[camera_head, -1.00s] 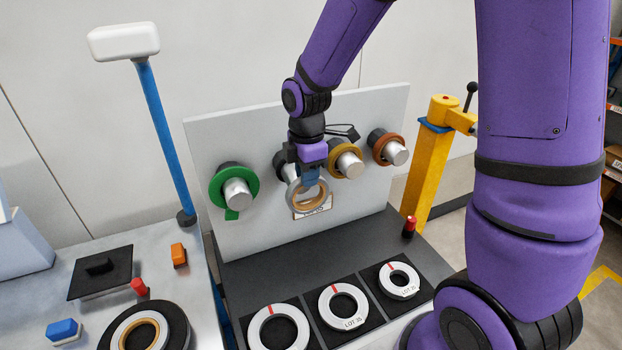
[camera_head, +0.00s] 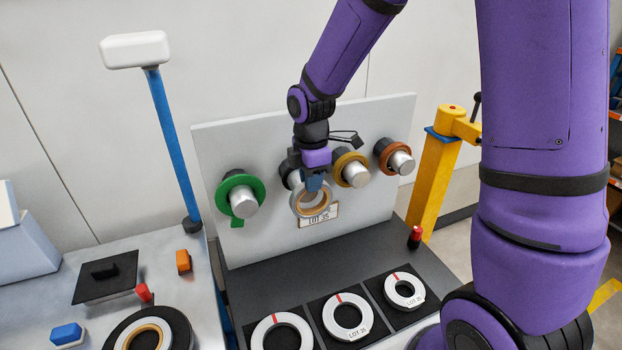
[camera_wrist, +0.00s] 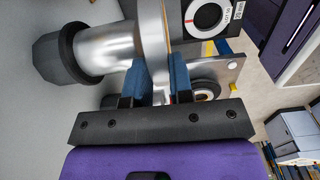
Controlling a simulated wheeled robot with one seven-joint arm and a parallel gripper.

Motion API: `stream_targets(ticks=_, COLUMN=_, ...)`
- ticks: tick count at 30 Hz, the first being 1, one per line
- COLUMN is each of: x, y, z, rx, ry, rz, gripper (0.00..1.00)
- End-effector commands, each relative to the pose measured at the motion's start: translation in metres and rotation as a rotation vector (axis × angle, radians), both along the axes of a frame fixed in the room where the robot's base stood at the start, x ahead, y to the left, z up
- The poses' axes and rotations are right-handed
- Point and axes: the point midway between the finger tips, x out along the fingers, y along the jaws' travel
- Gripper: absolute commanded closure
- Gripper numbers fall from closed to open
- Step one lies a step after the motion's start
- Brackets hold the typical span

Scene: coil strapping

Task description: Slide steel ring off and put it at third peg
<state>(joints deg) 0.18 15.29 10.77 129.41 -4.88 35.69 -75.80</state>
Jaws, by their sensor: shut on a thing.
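My gripper (camera_head: 314,183) is shut on the rim of the steel ring (camera_head: 303,208), a grey ring with a tan inner band, in front of the second peg from the left. In the wrist view, the blue fingers of my gripper (camera_wrist: 157,78) clasp the ring (camera_wrist: 153,30) edge-on. The second peg (camera_wrist: 103,50) is a silver cylinder with a black base beside it. Whether its end still lies inside the ring is hidden. The third peg (camera_head: 356,175) from the left is silver, with an ochre ring (camera_head: 341,162) around its base.
A peg with a green ring (camera_head: 228,181) stands left on the upright panel (camera_head: 270,240); one with an orange ring (camera_head: 384,151) stands right. Several pale rings (camera_head: 346,317) lie on black pads below. A yellow post (camera_head: 432,185) stands right of the panel.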

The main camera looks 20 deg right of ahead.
Motion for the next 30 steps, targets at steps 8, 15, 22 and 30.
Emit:
stream_targets(ticks=8, x=0.000, y=0.000, z=0.000, rx=0.000, ry=-0.001, rz=0.000, gripper=1.00)
stream_targets(ticks=15, x=0.002, y=0.000, z=0.000, rx=0.000, ry=-0.001, rz=0.000, gripper=1.00)
stream_targets(ticks=22, x=0.010, y=0.000, z=0.000, rx=0.000, ry=0.000, rz=0.001, gripper=1.00)
stream_targets(ticks=30, x=0.018, y=0.000, z=0.000, rx=0.000, ry=-0.001, rz=0.001, gripper=1.00)
